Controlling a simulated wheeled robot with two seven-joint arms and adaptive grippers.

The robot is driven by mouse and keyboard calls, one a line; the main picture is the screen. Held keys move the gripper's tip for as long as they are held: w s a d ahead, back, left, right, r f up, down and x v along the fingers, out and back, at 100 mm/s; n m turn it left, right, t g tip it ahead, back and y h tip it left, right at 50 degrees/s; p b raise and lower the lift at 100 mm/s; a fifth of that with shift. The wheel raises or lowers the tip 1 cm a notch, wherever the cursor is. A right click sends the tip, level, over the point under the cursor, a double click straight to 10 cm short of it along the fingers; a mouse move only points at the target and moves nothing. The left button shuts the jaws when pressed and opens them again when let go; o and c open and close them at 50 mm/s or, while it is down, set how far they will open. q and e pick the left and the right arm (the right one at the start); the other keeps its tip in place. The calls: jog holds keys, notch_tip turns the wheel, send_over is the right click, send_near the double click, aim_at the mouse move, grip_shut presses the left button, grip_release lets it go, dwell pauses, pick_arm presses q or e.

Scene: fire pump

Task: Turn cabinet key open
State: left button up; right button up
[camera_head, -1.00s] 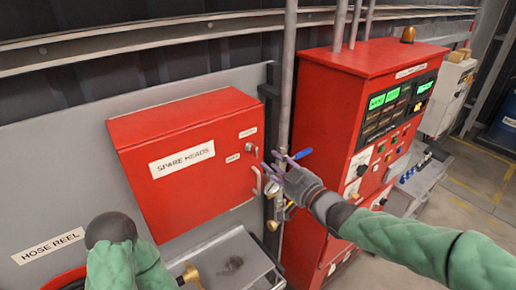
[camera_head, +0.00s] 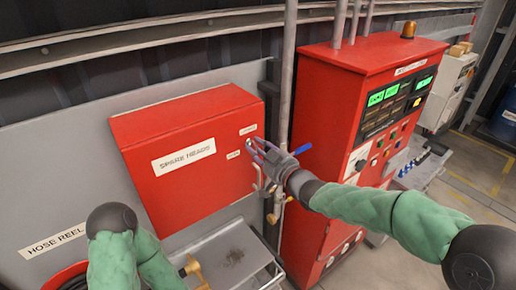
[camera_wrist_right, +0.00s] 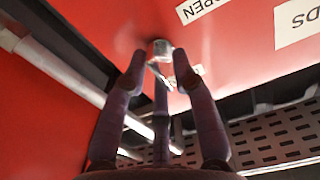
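The red cabinet (camera_head: 190,185) labelled SPARE HEADS hangs shut on the grey wall panel. My right gripper (camera_head: 254,149) is at the right side of its door, with its fingers pointing at the lock. In the right wrist view, the round metal lock (camera_wrist_right: 161,49) with the key (camera_wrist_right: 160,75) in it sits between the fingertips of my right gripper (camera_wrist_right: 159,68). The fingers are spread around the key, and I see no clear contact. In the head view the fingers largely hide the key.
A vertical pipe (camera_head: 289,90) with a blue-handled valve stands just right of the cabinet. The red pump control panel (camera_head: 330,100) stands beyond it. A grey tray (camera_head: 230,258) is below the cabinet.

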grip_shut()
jog(key=shift+f+n+b, duration=0.1)
jog(key=shift+n+b, duration=0.3)
jog(key=shift+b, duration=0.5)
jog(key=n+b, duration=0.7)
jog(key=b, duration=0.3)
jog(key=shift+s+a, duration=0.1)
jog(key=shift+a, duration=0.05)
jog(key=n+b, duration=0.3)
jog(key=n, duration=0.2)
jog(key=shift+s+a, duration=0.1)
jog(key=n+b, duration=0.3)
jog(key=n, duration=0.1)
jog(key=shift+n, duration=0.4)
jog(key=shift+a+n, duration=0.1)
jog(key=shift+n, duration=0.2)
